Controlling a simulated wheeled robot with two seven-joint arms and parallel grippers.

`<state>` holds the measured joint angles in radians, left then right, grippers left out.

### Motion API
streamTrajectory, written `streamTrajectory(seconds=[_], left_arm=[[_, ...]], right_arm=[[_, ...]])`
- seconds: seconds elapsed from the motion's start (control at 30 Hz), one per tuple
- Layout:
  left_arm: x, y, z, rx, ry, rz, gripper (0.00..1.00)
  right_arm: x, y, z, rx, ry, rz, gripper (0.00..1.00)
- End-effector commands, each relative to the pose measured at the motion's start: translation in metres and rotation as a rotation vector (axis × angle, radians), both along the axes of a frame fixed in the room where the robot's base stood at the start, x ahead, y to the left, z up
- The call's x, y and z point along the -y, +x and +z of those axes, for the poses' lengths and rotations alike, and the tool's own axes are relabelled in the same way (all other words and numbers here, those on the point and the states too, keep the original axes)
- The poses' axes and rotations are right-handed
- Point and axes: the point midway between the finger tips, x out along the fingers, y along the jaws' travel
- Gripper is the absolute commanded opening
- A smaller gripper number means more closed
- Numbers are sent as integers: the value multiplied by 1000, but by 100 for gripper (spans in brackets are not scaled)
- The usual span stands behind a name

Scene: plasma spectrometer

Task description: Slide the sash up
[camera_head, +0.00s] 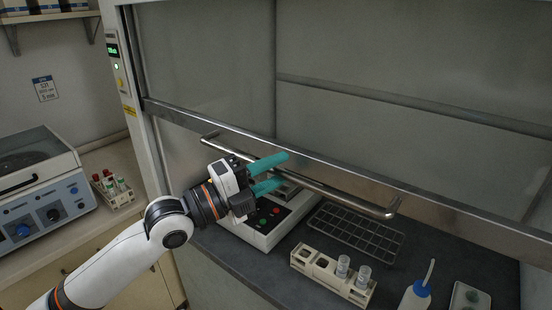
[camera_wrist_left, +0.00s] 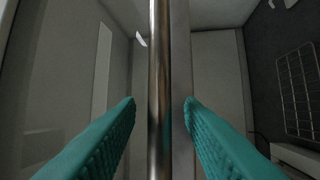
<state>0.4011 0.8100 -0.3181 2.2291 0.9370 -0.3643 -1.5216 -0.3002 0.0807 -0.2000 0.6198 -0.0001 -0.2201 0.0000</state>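The fume hood sash (camera_head: 200,60) is a large glass pane with a metal rail (camera_head: 440,200) along its lower edge. A horizontal metal handle bar (camera_head: 345,194) is mounted at the front of this rail. Open space shows below the sash. My left gripper (camera_head: 283,168) has two teal fingers, spread apart at the handle's left half. In the left wrist view the handle bar (camera_wrist_left: 159,90) runs upright between the open fingertips (camera_wrist_left: 160,102), with a visible gap on each side. The rail (camera_wrist_left: 182,60) shows just right of the bar. My right gripper is in neither view.
Inside the hood are a device with red and green buttons (camera_head: 262,238), a wire rack (camera_head: 357,233), a vial holder (camera_head: 300,263) and a blue-capped bottle (camera_head: 416,296). Left of the hood, a bench holds a lab instrument (camera_head: 45,215) and a vial rack (camera_head: 118,202).

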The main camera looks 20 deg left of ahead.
Motion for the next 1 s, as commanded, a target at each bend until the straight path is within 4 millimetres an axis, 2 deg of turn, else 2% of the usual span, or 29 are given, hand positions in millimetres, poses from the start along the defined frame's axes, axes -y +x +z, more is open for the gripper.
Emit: streamTrajectory(seconds=[0.33,0.53,0.57,0.83,1.0], left_arm=[[3,2,0,-1,1,-1,34],[3,2,0,-1,1,-1,2],[3,2,0,-1,1,-1,0],[2,3,1,-1,1,-1,0],[1,11,11,3,2,2,0]], right_arm=[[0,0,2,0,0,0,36],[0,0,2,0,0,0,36],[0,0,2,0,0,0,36],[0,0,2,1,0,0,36],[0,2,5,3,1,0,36]])
